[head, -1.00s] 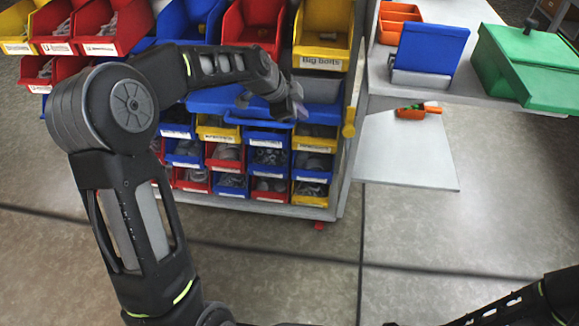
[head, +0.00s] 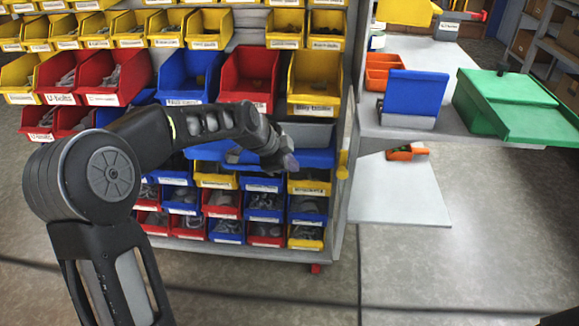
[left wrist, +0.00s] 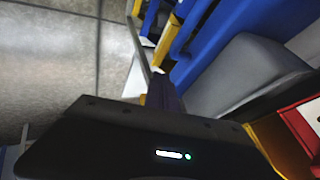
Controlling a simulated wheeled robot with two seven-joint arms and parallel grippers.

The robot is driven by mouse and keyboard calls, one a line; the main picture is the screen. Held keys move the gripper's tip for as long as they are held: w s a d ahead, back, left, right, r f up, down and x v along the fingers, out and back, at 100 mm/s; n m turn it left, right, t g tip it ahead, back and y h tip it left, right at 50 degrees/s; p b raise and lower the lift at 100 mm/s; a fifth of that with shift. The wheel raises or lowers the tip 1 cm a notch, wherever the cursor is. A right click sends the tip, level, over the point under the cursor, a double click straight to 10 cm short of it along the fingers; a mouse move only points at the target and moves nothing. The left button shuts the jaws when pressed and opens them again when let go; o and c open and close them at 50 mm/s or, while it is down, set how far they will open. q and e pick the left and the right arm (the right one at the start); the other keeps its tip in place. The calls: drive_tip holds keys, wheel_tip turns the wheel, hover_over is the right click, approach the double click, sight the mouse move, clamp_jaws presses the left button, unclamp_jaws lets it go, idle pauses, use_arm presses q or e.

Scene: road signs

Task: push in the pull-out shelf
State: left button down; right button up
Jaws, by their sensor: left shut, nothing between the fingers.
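A blue pull-out shelf (head: 319,158) sits in the bin rack, between the large upper bins and the small lower bins, and carries a grey box (head: 308,133). My arm hides much of its left part. My left gripper (head: 287,164) is shut and empty at the shelf's front, overlapping its edge in the head view; I cannot tell if it touches. In the left wrist view the dark fingers (left wrist: 163,95) point toward the blue shelf (left wrist: 215,42), with the grey box (left wrist: 240,75) on its right. My right gripper is out of view.
Red, blue and yellow bins (head: 195,75) fill the rack above and below. To the right, a grey table (head: 440,125) holds a blue box (head: 415,92) and a green box (head: 515,105). A pale lower panel (head: 400,190) sticks out beneath it. The floor in front is clear.

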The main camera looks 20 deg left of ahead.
use_arm(q)
drive_tip(key=p+v, duration=0.1)
drive_tip(key=v, duration=0.7)
drive_tip(key=shift+r, duration=0.15)
